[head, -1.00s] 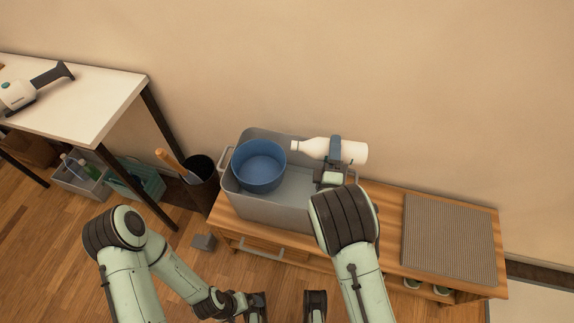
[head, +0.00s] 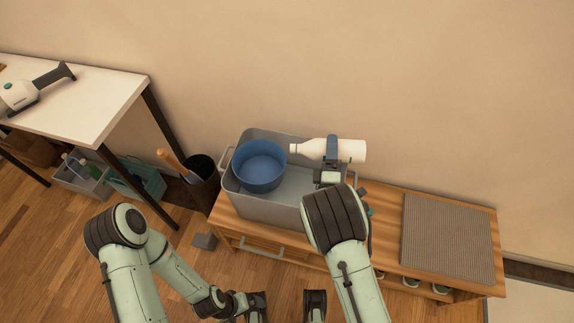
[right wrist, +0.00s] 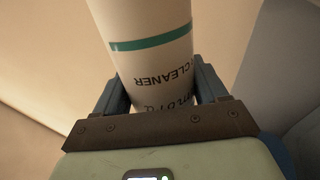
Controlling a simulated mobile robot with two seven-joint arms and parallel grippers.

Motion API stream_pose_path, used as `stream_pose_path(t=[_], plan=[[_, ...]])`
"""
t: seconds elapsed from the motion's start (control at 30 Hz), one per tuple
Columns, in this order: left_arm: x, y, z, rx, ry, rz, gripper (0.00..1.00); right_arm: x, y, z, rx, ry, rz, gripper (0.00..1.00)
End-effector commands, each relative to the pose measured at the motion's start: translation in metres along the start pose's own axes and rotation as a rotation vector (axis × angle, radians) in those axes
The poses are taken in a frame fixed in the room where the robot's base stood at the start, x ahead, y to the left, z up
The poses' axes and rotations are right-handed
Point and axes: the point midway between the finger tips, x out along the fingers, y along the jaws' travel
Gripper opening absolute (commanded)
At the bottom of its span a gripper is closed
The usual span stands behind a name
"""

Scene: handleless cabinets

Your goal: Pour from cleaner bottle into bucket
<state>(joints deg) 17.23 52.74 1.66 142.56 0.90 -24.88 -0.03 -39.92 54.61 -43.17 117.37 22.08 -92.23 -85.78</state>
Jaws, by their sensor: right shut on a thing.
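The white cleaner bottle (head: 350,150) lies on its side in the air in the head view, its neck pointing left toward the blue bucket. My right gripper (head: 331,150) is shut around the bottle's body. In the right wrist view the bottle (right wrist: 150,45) shows its green stripe and the word CLEANER between the fingers (right wrist: 165,95). The blue bucket (head: 259,167) stands upright in the left part of a grey bin, and its visible inside looks empty. The bottle's mouth is close to the bucket's right rim. My left gripper (head: 285,307) is low at the bottom edge, apart from both, with its two fingers spread.
The grey bin (head: 275,207) sits on a wooden bench (head: 385,240) with a ribbed grey mat (head: 448,238) at right. A dark bin (head: 203,172) stands left of the bench. A white table (head: 80,105) holds a handheld vacuum (head: 35,88). The wall is close behind.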

Motion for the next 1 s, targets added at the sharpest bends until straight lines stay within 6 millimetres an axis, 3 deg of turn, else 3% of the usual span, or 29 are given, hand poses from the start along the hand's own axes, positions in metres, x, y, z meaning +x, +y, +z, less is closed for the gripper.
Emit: stream_pose_path(t=[1.0], plan=[[-0.0026,0.0002,0.0017,-0.001,-0.005,-0.001,1.00,-0.0008,-0.0031,-0.0034,-0.108,0.029,0.001,0.36]])
